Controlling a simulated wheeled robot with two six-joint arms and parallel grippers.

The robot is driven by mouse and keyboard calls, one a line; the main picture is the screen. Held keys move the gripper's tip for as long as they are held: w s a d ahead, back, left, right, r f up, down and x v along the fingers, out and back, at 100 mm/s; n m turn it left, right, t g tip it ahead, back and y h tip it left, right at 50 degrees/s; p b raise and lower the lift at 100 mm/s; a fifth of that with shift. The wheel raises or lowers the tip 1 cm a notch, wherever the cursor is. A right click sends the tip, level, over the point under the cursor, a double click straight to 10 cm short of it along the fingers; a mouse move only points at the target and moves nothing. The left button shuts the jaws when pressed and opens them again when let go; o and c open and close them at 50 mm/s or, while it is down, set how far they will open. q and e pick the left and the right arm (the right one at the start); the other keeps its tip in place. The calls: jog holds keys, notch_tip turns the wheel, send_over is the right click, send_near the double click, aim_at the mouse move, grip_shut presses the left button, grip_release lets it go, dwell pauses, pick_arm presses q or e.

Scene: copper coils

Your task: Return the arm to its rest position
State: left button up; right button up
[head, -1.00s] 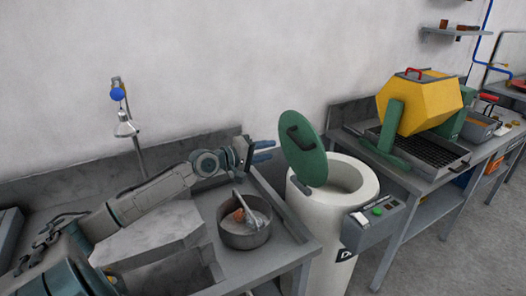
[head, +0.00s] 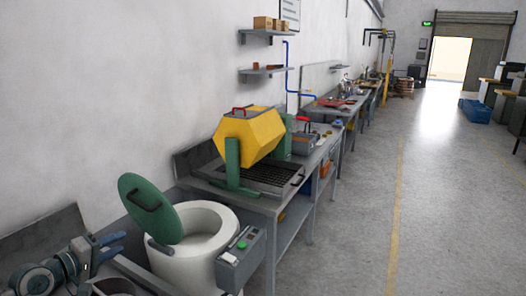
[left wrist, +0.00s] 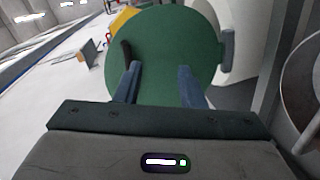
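My left arm comes in at the lower left of the head view. Its gripper (head: 110,243) has blue fingers and points toward the green lid of the white drum. In the left wrist view the two fingers (left wrist: 159,84) stand apart with nothing between them, in front of the green lid (left wrist: 175,45). The lid also shows in the head view (head: 150,209), tilted up on the drum (head: 204,232), whose top is open. My right gripper is in neither view.
A yellow tumbler (head: 247,135) on a green stand sits on a grey bench behind the drum. A control box (head: 240,258) with a green button is on the drum's side. A metal pot (head: 112,287) is partly seen below my gripper. Open floor lies to the right.

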pick_arm(q)
jog(key=s+d+f+m+g+y, duration=0.1)
jog(key=s+d+f+m+g, duration=0.6)
jog(key=s+d+f, duration=1.05)
jog(key=s+f+m+g+y, duration=0.2)
jog(key=s+y, duration=0.1)
jog(key=s, duration=0.5)
jog(key=s+f+m+g+y, duration=0.2)
jog(key=s+f+y, duration=0.1)
jog(key=s, duration=0.5)
jog(key=a+f+g, duration=0.1)
jog(key=a+f, duration=0.2)
jog(key=f, duration=2.5)
jog(key=s+a+f+g, duration=0.1)
jog(key=s+f, duration=1.8)
jog(key=f, duration=0.2)
jog(key=shift+a, duration=0.25)
